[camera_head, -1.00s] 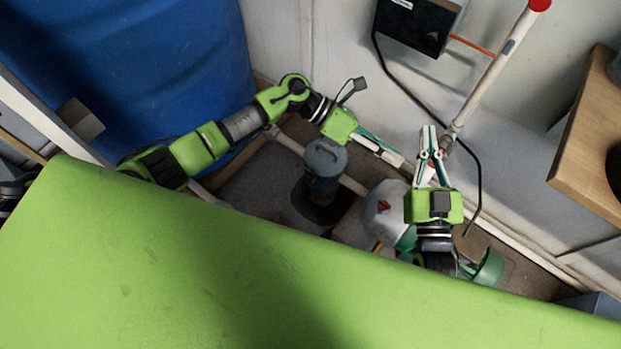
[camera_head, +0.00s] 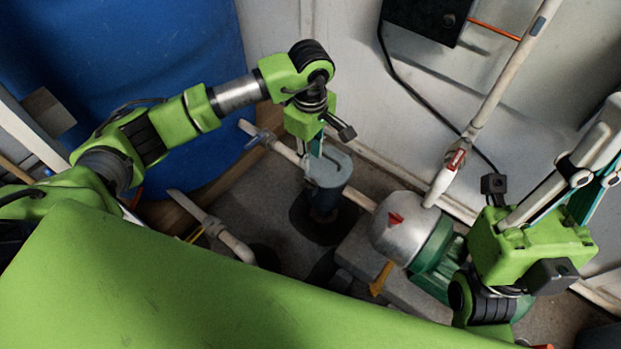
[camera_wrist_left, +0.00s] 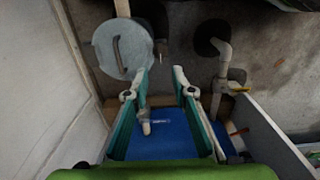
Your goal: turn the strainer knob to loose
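The strainer is a dark pot in the middle of the head view with a round grey knob (camera_head: 331,168) on top. In the left wrist view the knob (camera_wrist_left: 120,49) shows from above as a grey disc with a raised bar across it, at the upper left. My left gripper (camera_head: 316,150) points down by the knob's back left side and hides part of it. In the left wrist view its two fingers (camera_wrist_left: 160,72) are spread with nothing between them, and the disc lies beyond the left fingertip. My right gripper (camera_head: 600,150) is at the right edge, away from the strainer, its fingertips partly cut off.
A silver and green pump (camera_head: 410,235) with a red arrow stands right of the strainer. White pipes run beside it, one with a red-handled valve (camera_head: 455,160). A blue barrel (camera_head: 130,60) stands behind left. The pale wall (camera_head: 350,110) is close behind.

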